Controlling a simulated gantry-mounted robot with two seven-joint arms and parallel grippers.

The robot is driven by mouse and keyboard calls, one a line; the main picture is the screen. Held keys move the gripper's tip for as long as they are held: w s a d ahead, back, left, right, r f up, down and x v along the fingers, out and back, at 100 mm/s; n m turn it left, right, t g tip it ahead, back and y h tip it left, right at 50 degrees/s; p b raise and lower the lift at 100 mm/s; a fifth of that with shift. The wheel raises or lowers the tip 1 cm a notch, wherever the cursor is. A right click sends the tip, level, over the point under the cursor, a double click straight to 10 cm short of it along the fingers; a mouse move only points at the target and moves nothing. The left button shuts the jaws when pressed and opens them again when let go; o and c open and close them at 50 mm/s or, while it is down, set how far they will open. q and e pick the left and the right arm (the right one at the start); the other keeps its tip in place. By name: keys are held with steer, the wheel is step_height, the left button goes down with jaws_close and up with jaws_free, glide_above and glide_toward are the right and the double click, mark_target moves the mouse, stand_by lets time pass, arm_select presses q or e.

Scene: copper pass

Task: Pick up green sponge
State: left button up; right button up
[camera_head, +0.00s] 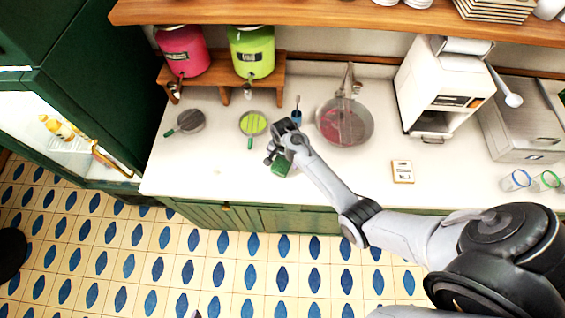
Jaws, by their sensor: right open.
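A dark green block, which looks like the green sponge (281,168), lies on the white counter near its front edge. My right gripper (275,157) reaches in from the right and is just above and beside the sponge, partly covering it. It is open. From this view I cannot tell whether its fingers touch the sponge or straddle it. My left gripper is not in view.
Left of the gripper are a round green-topped item (253,123) and a grey one (190,121), both handled. A sink (344,122) lies behind right. A small white card (403,172) lies right. A wooden shelf (330,22) overhangs the back. The front-left counter is clear.

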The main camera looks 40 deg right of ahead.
mark_target(283, 160)
steer(key=shift+f, duration=0.4)
steer(key=c, duration=1.2)
step_height(283, 160, up, 18)
steer(key=shift+b, duration=0.35)
steer(key=o, duration=0.4)
steer(key=shift+c, duration=1.3)
